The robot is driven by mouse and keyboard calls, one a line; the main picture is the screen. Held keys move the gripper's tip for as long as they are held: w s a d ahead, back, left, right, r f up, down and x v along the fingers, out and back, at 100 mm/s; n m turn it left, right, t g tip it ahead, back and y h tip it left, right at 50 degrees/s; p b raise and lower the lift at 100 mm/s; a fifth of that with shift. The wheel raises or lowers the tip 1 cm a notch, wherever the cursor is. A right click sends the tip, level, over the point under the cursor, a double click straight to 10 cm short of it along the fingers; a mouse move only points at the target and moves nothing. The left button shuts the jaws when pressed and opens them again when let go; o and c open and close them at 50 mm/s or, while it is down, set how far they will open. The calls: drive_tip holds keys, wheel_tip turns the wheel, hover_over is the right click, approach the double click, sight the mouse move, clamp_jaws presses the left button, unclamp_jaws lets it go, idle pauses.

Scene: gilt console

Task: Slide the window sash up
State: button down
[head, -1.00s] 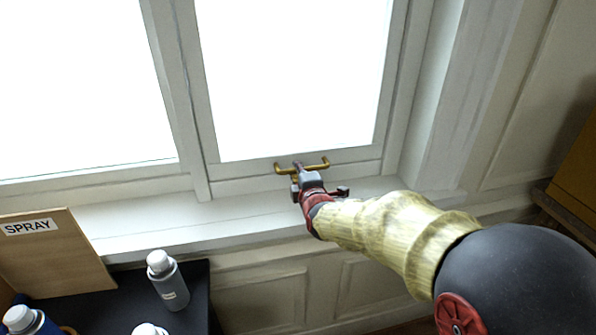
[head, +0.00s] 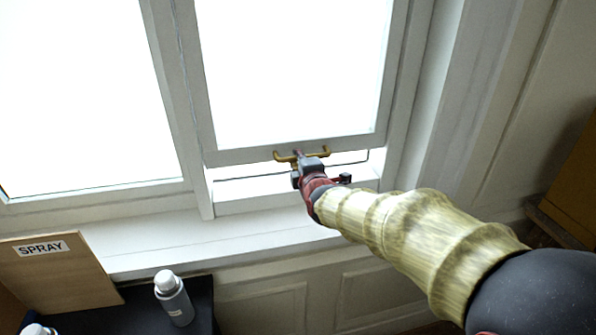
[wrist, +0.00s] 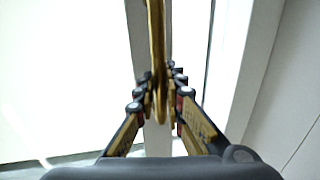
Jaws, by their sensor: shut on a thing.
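The window sash (head: 300,151) is a pale frame around bright glass on the right side of the window. Its bottom rail stands a little above the sill, with a bright gap below it. A brass handle (head: 325,154) is fixed on the bottom rail. My gripper (head: 301,160) is shut on the handle near its middle. In the wrist view the brass bar of the handle (wrist: 156,45) runs between the two fingers of my gripper (wrist: 158,100). The fingers hide part of the bar.
A window sill (head: 190,240) runs below the window. At lower left, a dark-topped stand (head: 130,312) holds a grey bottle with a white cap (head: 173,298) and a wooden board marked SPRAY (head: 60,275). A yellow-brown piece of furniture (head: 574,190) stands at right.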

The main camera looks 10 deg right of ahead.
wheel_tip(320, 180, up, 15)
drive_tip(key=p, duration=0.7)
drive_tip(key=shift+p, duration=0.4)
drive_tip(key=c, duration=2)
unclamp_jaws()
drive_tip(key=shift+o, duration=0.4)
drive_tip(key=v, duration=1.2)
drive_tip(key=shift+f, duration=0.1)
